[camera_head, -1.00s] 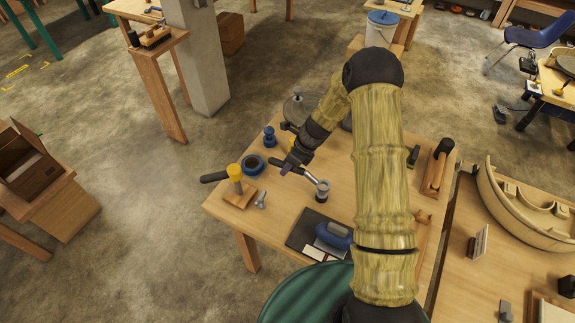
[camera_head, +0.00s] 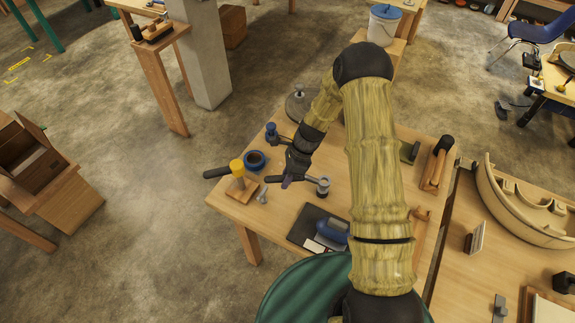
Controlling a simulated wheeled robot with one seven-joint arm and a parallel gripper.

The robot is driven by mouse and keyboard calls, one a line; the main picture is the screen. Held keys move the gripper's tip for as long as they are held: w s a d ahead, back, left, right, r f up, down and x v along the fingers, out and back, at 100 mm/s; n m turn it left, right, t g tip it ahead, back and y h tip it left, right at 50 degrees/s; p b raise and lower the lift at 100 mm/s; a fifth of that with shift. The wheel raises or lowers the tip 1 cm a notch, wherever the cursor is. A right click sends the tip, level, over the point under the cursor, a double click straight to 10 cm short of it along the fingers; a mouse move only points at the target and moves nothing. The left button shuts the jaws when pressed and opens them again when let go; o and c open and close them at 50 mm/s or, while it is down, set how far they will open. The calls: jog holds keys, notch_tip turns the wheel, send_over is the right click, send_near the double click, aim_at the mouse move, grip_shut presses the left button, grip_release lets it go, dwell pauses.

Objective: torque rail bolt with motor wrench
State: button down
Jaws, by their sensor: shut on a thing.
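My gripper (camera_head: 289,181) is at the end of my arm, low over the near left part of the wooden table. It is shut on the handle of a wrench-like tool, which I take for the motor wrench. Its pale metal round head (camera_head: 323,183) points right, at a short dark upright piece (camera_head: 322,193). That piece may be the socket or the bolt; I cannot tell which, and no rail bolt shows clearly. My fingers hide most of the handle.
A blue ring (camera_head: 255,161), a blue-headed item (camera_head: 271,130), a small metal piece (camera_head: 262,196) and a dark mat (camera_head: 303,226) with a blue tool (camera_head: 332,230) are nearby.

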jog(key=s+d+n+g+h, duration=0.1)
jog(key=s+d+n, duration=0.1)
jog(key=s+n, duration=0.1)
jog(key=s+d+n+g+h+p, duration=0.1)
jog(key=s+n, duration=0.3)
jog(key=s+d+n+g+h+p, duration=0.1)
jog(key=s+d+n+h, duration=0.1)
jog(key=s+n, duration=0.1)
jog(key=shift+s+d+f+n, duration=0.15)
jog(key=shift+s+d+n, duration=0.2)
jog(key=shift+n, duration=0.45)
jog(key=shift+a+f, duration=0.1)
jog(key=shift+f, duration=0.2)
